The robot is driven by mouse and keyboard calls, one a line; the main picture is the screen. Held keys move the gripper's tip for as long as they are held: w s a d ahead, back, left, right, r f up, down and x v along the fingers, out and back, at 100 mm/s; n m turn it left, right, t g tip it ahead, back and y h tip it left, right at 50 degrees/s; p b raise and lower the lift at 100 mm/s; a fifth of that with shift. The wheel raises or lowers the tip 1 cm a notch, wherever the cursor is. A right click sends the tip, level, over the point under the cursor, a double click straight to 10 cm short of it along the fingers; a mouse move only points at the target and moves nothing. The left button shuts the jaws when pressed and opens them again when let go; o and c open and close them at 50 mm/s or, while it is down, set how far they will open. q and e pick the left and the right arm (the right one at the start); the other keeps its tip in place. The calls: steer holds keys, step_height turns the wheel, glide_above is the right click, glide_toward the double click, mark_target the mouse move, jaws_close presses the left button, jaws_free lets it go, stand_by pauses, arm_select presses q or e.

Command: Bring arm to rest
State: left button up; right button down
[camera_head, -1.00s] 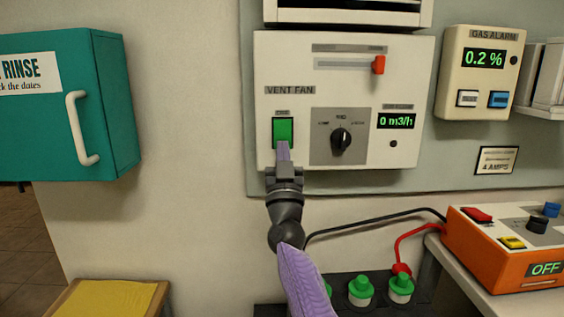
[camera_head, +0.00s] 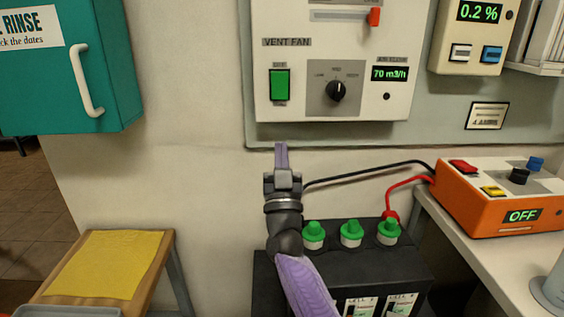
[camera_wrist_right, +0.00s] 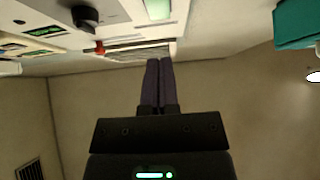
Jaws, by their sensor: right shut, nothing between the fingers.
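My right gripper (camera_head: 281,156) is shut and empty, with its purple fingers together and pointing up. It is in front of the wall, just below the vent fan panel (camera_head: 400,106), and apart from it. My right arm comes up from the bottom of the head view. In the right wrist view the shut fingers (camera_wrist_right: 159,82) point toward the underside of the panel, with the green switch (camera_wrist_right: 158,9) beyond them. The panel's green switch (camera_head: 280,85) is lit and its air flow display (camera_head: 390,74) reads 70 m3/h. My left gripper is not in view.
A black battery (camera_head: 402,262) with several green caps stands below my right gripper. Black and red cables run from it to an orange charger (camera_head: 470,212) reading OFF. A teal cabinet (camera_head: 108,70) hangs at left, above a stool with a yellow cloth (camera_head: 95,266).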

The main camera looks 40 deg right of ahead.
steer(key=shift+v, duration=0.9)
steer(key=shift+w+f, duration=0.15)
steer(key=shift+f, duration=0.05)
